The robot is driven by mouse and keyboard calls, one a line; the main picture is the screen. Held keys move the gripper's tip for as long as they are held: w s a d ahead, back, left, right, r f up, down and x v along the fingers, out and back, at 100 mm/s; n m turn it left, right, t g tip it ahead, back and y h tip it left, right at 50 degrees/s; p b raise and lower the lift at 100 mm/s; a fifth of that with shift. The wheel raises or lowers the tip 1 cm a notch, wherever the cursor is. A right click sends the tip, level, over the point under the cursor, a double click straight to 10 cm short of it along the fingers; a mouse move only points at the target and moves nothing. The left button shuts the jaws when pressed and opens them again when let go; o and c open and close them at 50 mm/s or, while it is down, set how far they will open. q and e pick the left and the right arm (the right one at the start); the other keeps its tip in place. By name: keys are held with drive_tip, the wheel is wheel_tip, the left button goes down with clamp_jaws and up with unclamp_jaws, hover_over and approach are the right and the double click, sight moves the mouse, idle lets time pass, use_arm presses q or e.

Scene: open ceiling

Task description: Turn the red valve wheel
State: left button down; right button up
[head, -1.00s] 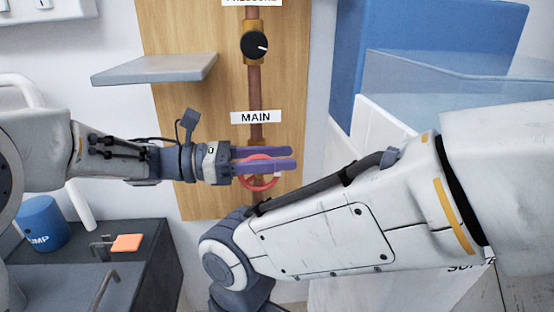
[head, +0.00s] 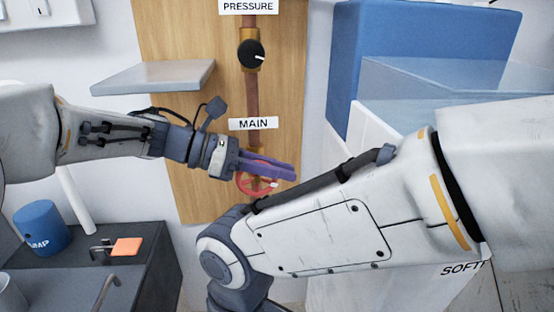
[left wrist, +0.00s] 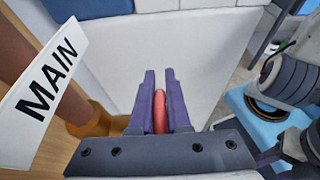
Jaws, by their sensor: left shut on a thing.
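The red valve wheel (head: 250,188) is mounted on the copper pipe of the wooden panel, below the MAIN label (head: 253,124). My left gripper (head: 284,170) reaches in from the left with its purple fingers across the wheel's upper right part. In the left wrist view the fingers are closed on the red rim (left wrist: 160,112) of the wheel. They hide part of the wheel in the head view. My right arm crosses the lower right of the head view, but its gripper is not visible.
A black knob (head: 251,54) under the PRESSURE label sits higher on the pipe. A grey shelf (head: 150,77) juts out left of it. A dark counter (head: 95,265) at lower left holds a blue container (head: 42,228) and an orange block (head: 126,246). Blue bins (head: 400,60) stand at right.

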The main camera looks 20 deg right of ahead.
use_arm(q)
drive_tip(key=c, duration=0.9)
unclamp_jaws()
